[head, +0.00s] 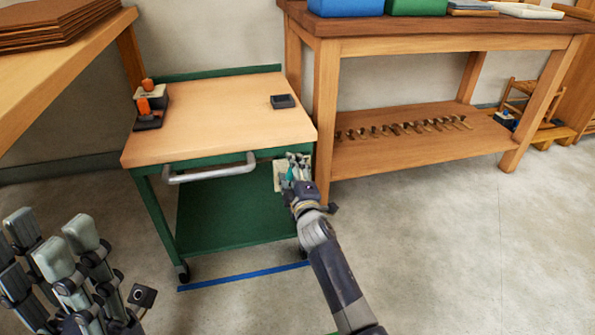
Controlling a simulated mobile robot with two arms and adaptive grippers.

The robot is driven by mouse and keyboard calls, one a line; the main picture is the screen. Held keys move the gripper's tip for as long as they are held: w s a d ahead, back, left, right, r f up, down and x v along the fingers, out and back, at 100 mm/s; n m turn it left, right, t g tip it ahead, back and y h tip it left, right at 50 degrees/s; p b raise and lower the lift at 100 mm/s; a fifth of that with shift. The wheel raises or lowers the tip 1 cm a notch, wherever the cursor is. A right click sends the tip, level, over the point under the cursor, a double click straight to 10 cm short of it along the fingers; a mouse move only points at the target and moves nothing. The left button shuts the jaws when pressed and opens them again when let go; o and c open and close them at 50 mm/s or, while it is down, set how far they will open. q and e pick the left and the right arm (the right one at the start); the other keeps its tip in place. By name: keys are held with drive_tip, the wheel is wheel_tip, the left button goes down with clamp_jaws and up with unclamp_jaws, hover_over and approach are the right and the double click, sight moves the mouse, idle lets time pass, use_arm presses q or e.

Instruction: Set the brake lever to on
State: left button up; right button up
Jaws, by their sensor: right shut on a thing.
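A green-framed cart (225,204) with a wooden top stands at centre. A pale plate (278,176) is on its right front side, below the top. My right gripper (297,167) is at this plate, shut on the brake lever. The gripper hides most of the lever, and I cannot tell its setting. A bit of teal shows among the fingers. My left gripper (52,242) is at the lower left, its fingers extended and apart, empty and away from the cart.
The cart has a grey handle (210,172) at its front. Orange-topped items (150,104) and a dark tray (283,101) are on top. A blue line (243,276) marks the floor. A workbench (440,46) stands right; another table (50,75) is left. Floor at right is clear.

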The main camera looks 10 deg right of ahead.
drive_tip(key=a+n, duration=0.2)
drive_tip(key=n, duration=0.1)
drive_tip(key=shift+r, duration=0.4)
drive_tip(key=shift+a+n, duration=0.15)
drive_tip(key=shift+n, duration=0.25)
drive_tip(key=shift+w, duration=0.1)
drive_tip(key=o, duration=1.5)
drive_tip(key=shift+a+f, duration=0.1)
drive_tip(key=shift+a, duration=0.05)
drive_tip(key=shift+o, duration=0.2)
drive_tip(key=shift+f, duration=0.1)
drive_tip(key=shift+s, duration=0.45)
drive_tip(key=s, duration=1.1)
drive_tip(key=shift+d, duration=0.25)
